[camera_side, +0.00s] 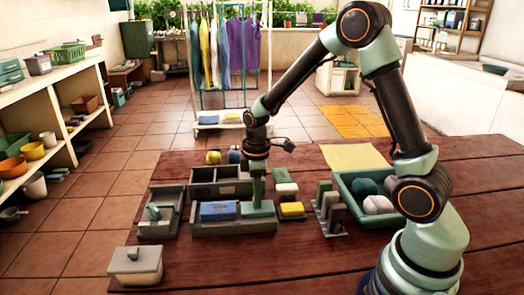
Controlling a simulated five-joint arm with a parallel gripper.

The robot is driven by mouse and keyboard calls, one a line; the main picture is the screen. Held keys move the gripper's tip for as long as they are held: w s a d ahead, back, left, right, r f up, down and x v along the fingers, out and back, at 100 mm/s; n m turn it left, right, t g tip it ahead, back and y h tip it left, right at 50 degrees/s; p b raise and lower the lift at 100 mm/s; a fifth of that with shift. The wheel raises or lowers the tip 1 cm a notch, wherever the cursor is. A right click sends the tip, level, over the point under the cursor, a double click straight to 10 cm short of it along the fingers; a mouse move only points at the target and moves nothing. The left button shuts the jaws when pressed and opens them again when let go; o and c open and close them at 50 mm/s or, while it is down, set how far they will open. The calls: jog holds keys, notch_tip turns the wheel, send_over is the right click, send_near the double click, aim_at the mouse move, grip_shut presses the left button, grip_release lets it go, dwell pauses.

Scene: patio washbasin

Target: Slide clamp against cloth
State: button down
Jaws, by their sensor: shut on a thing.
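My gripper (257,177) points down over the front grey tray (235,228). It is shut on the upright part of a green block-like piece, which I take to be the clamp (258,209). The clamp sits at the right side of that tray. A blue folded piece, which looks like the cloth (219,211), lies in the same tray just left of the clamp. The two are very close; I cannot tell whether they touch. The gripper's fingertips are small and hard to make out against the green piece.
A divided grey box (221,187) stands behind the tray. A smaller grey holder (157,222) is at the left. Yellow and green blocks (291,209) and an upright rack (330,213) are at the right, then a green bin (350,212). A lidded box (136,266) stands front left.

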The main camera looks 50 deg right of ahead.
aim_at(246, 207)
jog(key=shift+w+a, duration=1.05)
jog(key=c, duration=0.7)
grip_release()
jog(key=shift+s+r, duration=0.1)
notch_tip(246, 207, up, 12)
jog(key=s+r+m+t, duration=0.2)
jog(key=s+m, duration=0.1)
jog(key=s, duration=0.1)
jog(key=s+a+r+m+t, duration=0.1)
jog(key=s+r+m, duration=0.1)
jog(key=s+m, duration=0.1)
jog(key=s+a+r+m+t, duration=0.1)
jog(key=s+r+m+t, duration=0.1)
jog(key=s, duration=0.4)
jog(key=shift+r+m+t, duration=0.1)
jog(key=shift+m+t, duration=0.2)
jog(key=shift+m, duration=0.2)
